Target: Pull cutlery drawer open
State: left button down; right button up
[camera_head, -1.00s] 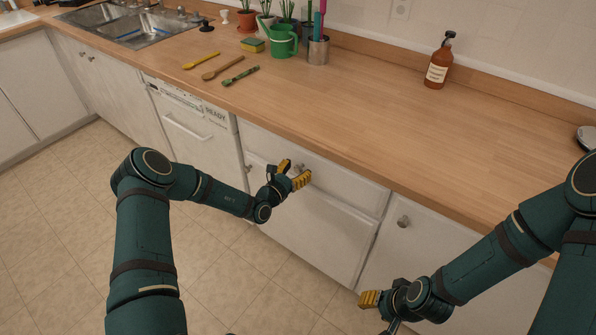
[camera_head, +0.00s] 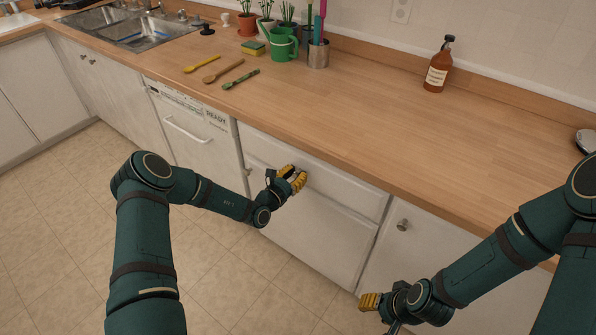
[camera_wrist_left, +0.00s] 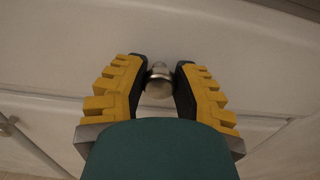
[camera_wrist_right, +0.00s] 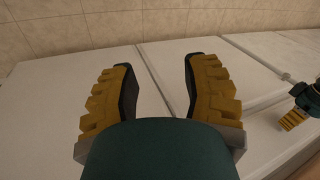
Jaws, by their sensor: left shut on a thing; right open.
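The white cutlery drawer (camera_head: 345,192) is the upper drawer front under the worktop, right of the dishwasher. It looks shut, flush with the cabinet. Its round metal knob (camera_wrist_left: 159,80) sits between the two fingers of my left gripper (camera_wrist_left: 160,72) in the left wrist view, with the fingers closed on it. In the head view my left gripper (camera_head: 293,176) is at the drawer front and hides most of the knob. My right gripper (camera_wrist_right: 160,65) is open and empty; in the head view it is low in front of the right cabinet door (camera_head: 415,250).
A larger drawer front (camera_head: 310,235) lies below. The dishwasher (camera_head: 190,125) with its bar handle is to the left. The worktop (camera_head: 380,120) holds utensils (camera_head: 225,70), a green watering can (camera_head: 283,45) and a brown bottle (camera_head: 438,68). The tiled floor in front is clear.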

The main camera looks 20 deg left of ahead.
pick_arm(q)
jog(key=p+v, duration=0.9)
jog(key=v, duration=2)
jog(key=shift+s+p, duration=0.25)
jog(key=shift+p, duration=0.1)
jog(key=c, duration=0.7)
grip_release()
jog(key=shift+a, duration=0.1)
jog(key=v, duration=1.2)
jog(key=shift+r, duration=0.1)
jog(key=shift+s, duration=0.1)
